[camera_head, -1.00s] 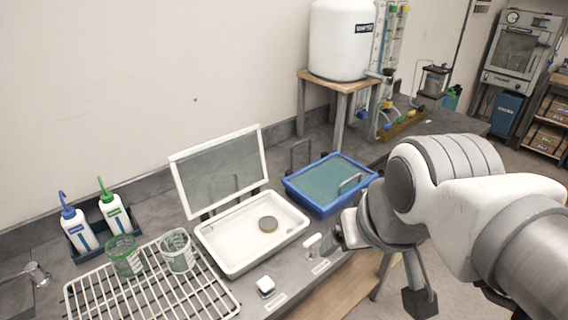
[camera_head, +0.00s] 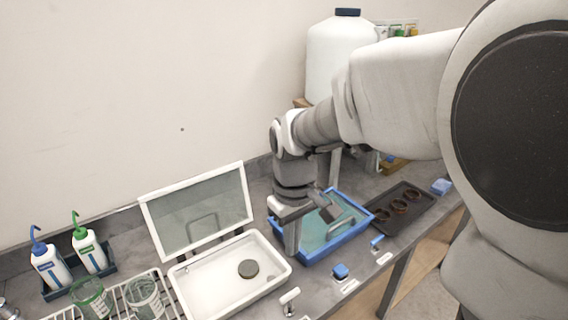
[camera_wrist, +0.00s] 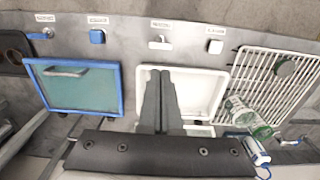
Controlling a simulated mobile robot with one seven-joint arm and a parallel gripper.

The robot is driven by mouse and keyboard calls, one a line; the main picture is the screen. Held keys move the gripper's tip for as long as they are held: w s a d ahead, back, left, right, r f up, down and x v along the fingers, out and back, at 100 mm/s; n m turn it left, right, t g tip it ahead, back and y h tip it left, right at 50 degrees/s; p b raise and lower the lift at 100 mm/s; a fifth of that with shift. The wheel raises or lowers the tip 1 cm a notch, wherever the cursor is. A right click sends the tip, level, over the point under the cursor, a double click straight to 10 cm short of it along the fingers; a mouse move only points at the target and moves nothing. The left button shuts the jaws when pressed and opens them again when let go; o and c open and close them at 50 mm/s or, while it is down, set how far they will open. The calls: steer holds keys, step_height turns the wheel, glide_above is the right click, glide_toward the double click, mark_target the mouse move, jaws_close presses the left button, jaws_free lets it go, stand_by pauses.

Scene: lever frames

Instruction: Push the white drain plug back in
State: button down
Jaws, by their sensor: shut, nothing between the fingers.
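Two white fittings sit on the counter's front strip before the white tray. One is a white T-shaped handle (camera_head: 290,297), also in the wrist view (camera_wrist: 160,41). The other is a white square knob (camera_wrist: 214,46), seen only in the wrist view. Their labels are too small to read, so I cannot tell which is the drain plug. The white tray (camera_head: 190,304) holds a dark round disc (camera_head: 248,269). My gripper (camera_head: 291,250) points down near the gap between the white and blue trays. Its shut fingers (camera_wrist: 160,92) cover part of the white tray in the wrist view.
The blue tray (camera_head: 348,238) stands right of the white one. A blue square knob (camera_head: 341,270) and blue T-handle (camera_head: 377,242) sit before it. A raised glass lid (camera_head: 197,215) stands behind the white tray. Glass beakers stand on the white rack (camera_wrist: 245,70) beside it.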

mark_target(291, 295)
step_height(291, 295, down, 14)
steer(key=shift+f+b, duration=0.1)
steer(key=shift+b, duration=0.45)
steer(key=shift+f, duration=0.1)
step_height(291, 295, down, 3)
steer(key=b, duration=0.2)
steer(key=shift+f+b, duration=0.1)
steer(key=shift+b, duration=0.3)
steer(key=shift+s, duration=0.1)
